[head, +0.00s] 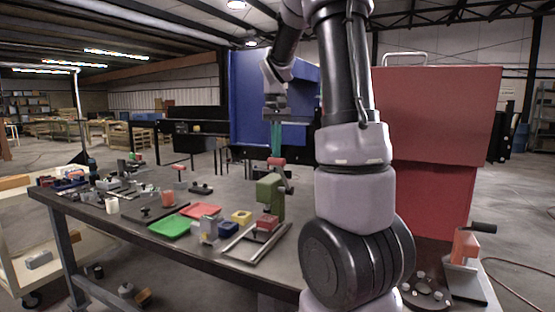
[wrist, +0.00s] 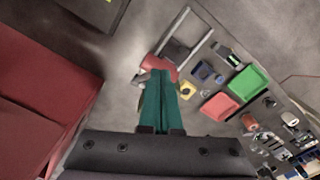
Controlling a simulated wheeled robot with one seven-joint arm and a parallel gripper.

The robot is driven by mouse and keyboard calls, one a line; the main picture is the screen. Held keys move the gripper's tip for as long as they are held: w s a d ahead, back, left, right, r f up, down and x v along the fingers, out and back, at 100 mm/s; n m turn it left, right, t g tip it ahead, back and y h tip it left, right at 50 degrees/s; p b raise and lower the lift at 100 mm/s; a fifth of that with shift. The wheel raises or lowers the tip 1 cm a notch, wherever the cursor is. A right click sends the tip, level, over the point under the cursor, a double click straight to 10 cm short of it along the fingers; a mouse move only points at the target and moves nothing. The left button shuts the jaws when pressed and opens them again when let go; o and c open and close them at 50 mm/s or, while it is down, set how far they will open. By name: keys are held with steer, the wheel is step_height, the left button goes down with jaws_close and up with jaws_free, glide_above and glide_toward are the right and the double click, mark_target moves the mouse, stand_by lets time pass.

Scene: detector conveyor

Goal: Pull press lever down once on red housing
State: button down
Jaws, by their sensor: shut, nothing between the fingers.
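A red housing (head: 267,222) sits low at the front of the press, by a metal rail frame (head: 245,250). My gripper (head: 276,154) is shut and empty, its teal fingers pointing down just above the red head. In the wrist view the gripper (wrist: 166,72) ends over the red head (wrist: 158,64), with part of the lever (wrist: 141,78) left of the fingers. I cannot tell whether the fingertips touch the press.
A yellow block (head: 241,217), blue block (head: 228,229), green tray (head: 170,227) and red tray (head: 201,210) lie left of the press. A red cabinet (head: 440,120) stands right of my arm. A black-handled device (head: 466,247) is at the far right.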

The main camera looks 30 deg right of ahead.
steer(key=shift+r, duration=2.4)
steer(key=shift+s+a+r, duration=0.1)
steer(key=shift+s+a, duration=0.05)
steer(key=s+a+t+y, duration=0.1)
steer(key=s+a+t, duration=0.2)
steer(key=s+a, duration=0.3)
steer(key=s+a+r+t+y, duration=0.1)
steer(key=s+a+t, duration=0.3)
steer(key=s, duration=0.9)
steer(key=a, duration=0.3)
